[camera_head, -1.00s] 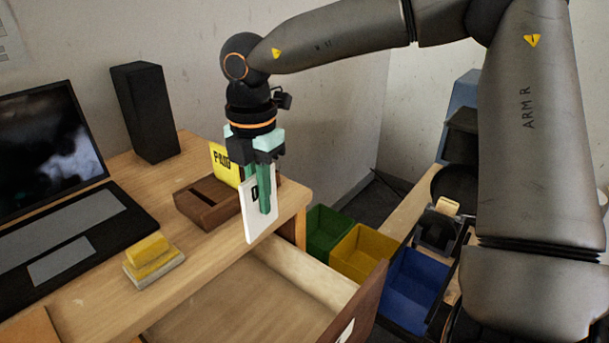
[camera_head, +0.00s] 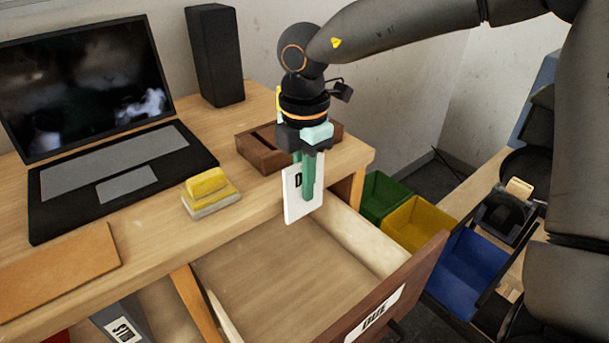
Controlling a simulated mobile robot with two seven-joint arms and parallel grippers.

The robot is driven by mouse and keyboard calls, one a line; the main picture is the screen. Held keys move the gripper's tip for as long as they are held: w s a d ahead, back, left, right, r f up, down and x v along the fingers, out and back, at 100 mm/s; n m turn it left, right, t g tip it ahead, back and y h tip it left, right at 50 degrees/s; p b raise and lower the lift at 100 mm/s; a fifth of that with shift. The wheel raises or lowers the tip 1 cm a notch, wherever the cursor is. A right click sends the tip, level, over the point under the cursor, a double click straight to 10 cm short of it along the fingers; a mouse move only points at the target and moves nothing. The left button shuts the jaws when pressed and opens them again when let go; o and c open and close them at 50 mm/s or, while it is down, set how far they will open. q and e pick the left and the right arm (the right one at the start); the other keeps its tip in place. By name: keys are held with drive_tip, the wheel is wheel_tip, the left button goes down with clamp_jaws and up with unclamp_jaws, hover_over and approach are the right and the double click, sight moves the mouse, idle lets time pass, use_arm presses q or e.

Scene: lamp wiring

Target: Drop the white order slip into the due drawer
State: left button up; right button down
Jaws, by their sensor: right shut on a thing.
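My right gripper (camera_head: 308,190), with green fingers, is shut on the white order slip (camera_head: 294,205). The slip hangs upright with a black letter partly showing beside the fingers. It appears over the back part of the open drawer, near the desk's front edge; its exact height above the drawer cannot be told. The due drawer (camera_head: 290,275) is pulled out, and its wooden floor looks bare. Its dark front (camera_head: 405,285) bears a white "DUE" label (camera_head: 375,315). My left gripper is not in view.
A brown slotted wooden block (camera_head: 262,152) stands on the desk behind the gripper. A laptop (camera_head: 95,120), a black speaker (camera_head: 215,55) and a yellow-topped block (camera_head: 209,190) are also there. Green (camera_head: 378,197), yellow (camera_head: 420,222) and blue (camera_head: 468,270) bins stand right of the drawer.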

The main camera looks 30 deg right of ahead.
drive_tip(key=c, duration=0.9)
unclamp_jaws()
wheel_tip(320, 180, up, 13)
drive_tip(key=shift+f+p, duration=0.2)
drive_tip(key=shift+p, duration=0.25)
